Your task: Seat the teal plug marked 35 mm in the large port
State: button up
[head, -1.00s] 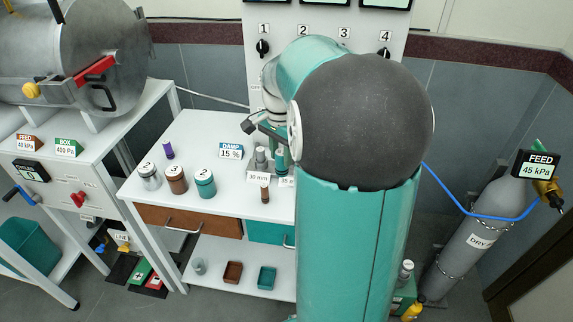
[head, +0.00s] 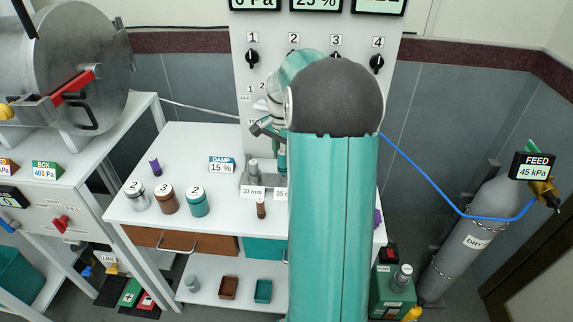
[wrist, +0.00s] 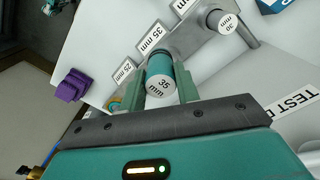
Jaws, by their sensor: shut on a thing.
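The teal plug (wrist: 159,68) has a grey end marked 35 mm facing the camera in the wrist view. My gripper (wrist: 161,78) has one finger on each side of it and is shut on it. The plug is at the grey rack (wrist: 193,37), beside the 35 mm label; I cannot tell whether it rests in its seat or is lifted a little. In the head view my arm hides most of the gripper and plug. I cannot make out the large port in either view.
Three lidded jars, silver (head: 136,198), brown (head: 166,201) and teal (head: 198,203), stand on the white table (head: 195,145). A small brown piece (head: 261,208) stands in front of the rack. A steel chamber (head: 75,65) is at left, a gas cylinder (head: 470,245) at right.

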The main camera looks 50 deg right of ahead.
jog(key=d+f, duration=0.1)
jog(key=f, duration=0.1)
jog(key=w+d+f, duration=0.1)
jog(key=d+f, duration=0.1)
jog(key=shift+w+d+f, duration=0.1)
jog(key=shift+d+f, duration=0.15)
jog(key=shift+f, duration=0.05)
notch_tip(320, 180, down, 3)
jog(key=shift+a+f, duration=0.1)
jog(key=shift+f, duration=0.05)
grip_shut()
jog(key=o, duration=0.9)
grip_release()
jog(key=shift+o, duration=0.3)
jog(key=shift+w+r, duration=0.1)
jog(key=shift+r, duration=0.1)
notch_tip(320, 180, up, 12)
jog(key=shift+o, duration=0.6)
